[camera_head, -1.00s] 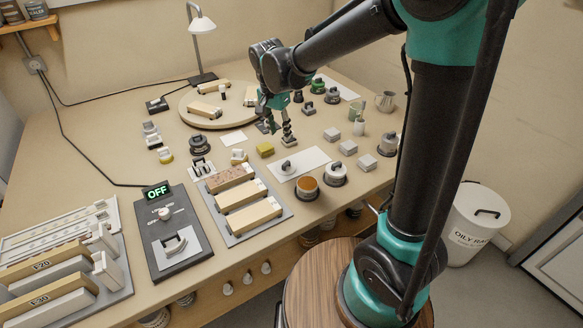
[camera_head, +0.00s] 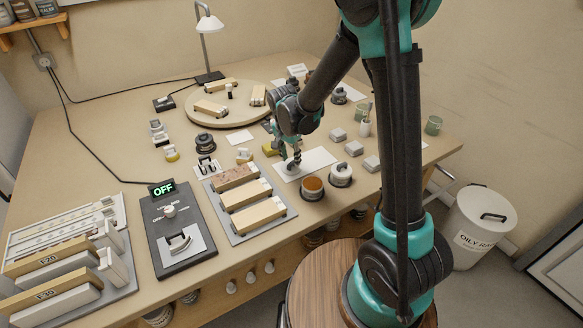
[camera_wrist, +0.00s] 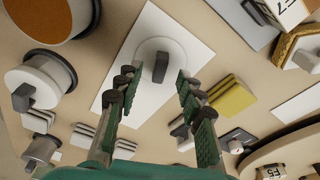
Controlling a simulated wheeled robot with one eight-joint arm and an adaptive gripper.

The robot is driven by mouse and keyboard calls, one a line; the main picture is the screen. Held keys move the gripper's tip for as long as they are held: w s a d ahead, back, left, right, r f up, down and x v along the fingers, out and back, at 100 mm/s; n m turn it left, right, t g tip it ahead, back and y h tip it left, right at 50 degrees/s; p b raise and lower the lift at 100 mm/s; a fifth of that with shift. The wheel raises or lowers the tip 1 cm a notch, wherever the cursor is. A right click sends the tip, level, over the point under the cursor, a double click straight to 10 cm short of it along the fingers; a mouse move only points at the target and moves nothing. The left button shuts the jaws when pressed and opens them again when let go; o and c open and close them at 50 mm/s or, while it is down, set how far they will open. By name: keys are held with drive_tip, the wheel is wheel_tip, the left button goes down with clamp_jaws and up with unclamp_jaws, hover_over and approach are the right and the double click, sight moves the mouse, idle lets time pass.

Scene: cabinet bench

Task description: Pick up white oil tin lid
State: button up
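A white round lid (camera_head: 290,168) with a dark grey handle lies on a white sheet (camera_head: 318,158) on the bench. In the wrist view the lid (camera_wrist: 150,50) sits on the sheet, its handle upright between and just beyond my fingertips. My gripper (camera_wrist: 156,82) is open, with a finger on either side and nothing between them. In the head view my gripper (camera_head: 293,157) is low over the lid and partly covers it; contact cannot be told. An uncovered tin with orange-brown contents (camera_head: 312,186) stands in front of the sheet.
A white tin with its lid on (camera_head: 341,173) stands right of the open tin. Small grey blocks (camera_head: 354,148) lie to the right, and a yellow block (camera_head: 271,148) sits left of my gripper. A tray of long blocks (camera_head: 245,200) lies to the left.

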drive_tip(key=shift+w+d+f, duration=0.1)
drive_tip(key=shift+w+f, duration=0.05)
drive_tip(key=shift+f, duration=0.95)
drive_tip(key=shift+c, duration=0.5)
clamp_jaws()
drive_tip(key=shift+r, duration=0.1)
